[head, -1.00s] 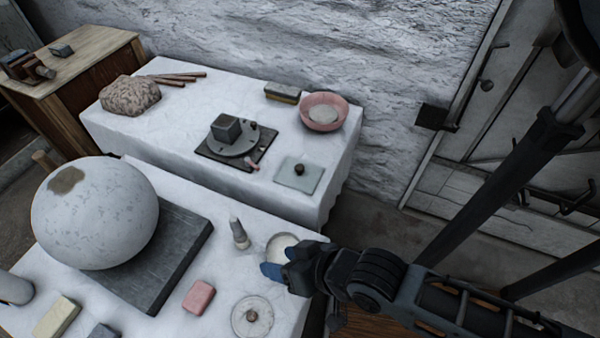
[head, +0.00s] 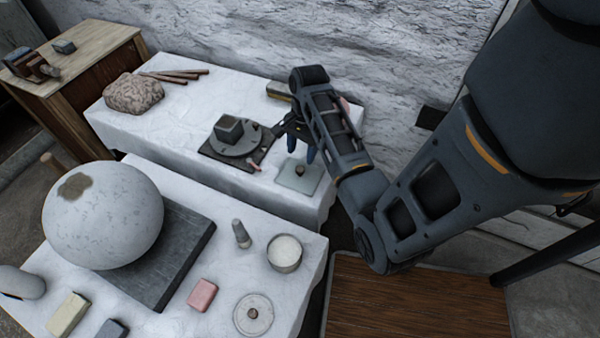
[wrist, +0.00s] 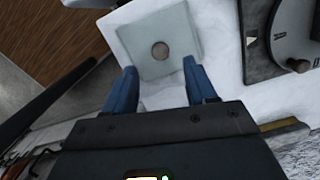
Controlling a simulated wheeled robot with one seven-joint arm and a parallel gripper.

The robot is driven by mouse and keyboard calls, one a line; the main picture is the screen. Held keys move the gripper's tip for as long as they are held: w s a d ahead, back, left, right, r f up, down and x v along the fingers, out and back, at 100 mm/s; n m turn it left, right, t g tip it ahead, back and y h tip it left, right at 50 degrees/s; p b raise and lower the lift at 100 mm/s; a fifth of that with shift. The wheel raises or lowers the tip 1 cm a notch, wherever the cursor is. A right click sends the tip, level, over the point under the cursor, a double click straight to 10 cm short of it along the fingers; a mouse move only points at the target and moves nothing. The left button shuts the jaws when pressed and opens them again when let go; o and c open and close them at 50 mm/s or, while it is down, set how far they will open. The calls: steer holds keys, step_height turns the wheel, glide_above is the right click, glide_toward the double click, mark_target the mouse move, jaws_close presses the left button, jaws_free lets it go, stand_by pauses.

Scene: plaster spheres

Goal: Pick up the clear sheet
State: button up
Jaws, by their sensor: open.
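The clear sheet (head: 306,179) is a pale, see-through square lying flat near the right end of the far white-covered table. A small round dark knob (head: 299,170) stands at its middle. My gripper (head: 301,150) is open and empty above the sheet's far side in the head view. In the wrist view the sheet (wrist: 183,28) and its round knob (wrist: 160,51) show beyond my two blue fingers (wrist: 163,85), which are spread apart. The fingers look apart from the knob; their exact height over the sheet is hard to tell.
A dark plate with a round disc and grey block (head: 228,131) sits left of the sheet. My arm mostly hides a pink bowl (head: 345,103). The near table (head: 232,285) holds a big plaster sphere (head: 104,215), a cup (head: 284,253) and a pink block (head: 200,295).

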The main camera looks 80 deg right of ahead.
mark_target(300, 168)
steer(key=f, duration=0.7)
steer(key=shift+w+a+f, duration=0.1)
steer(key=shift+a+f, duration=0.15)
jaws_close()
stand_by(0.3)
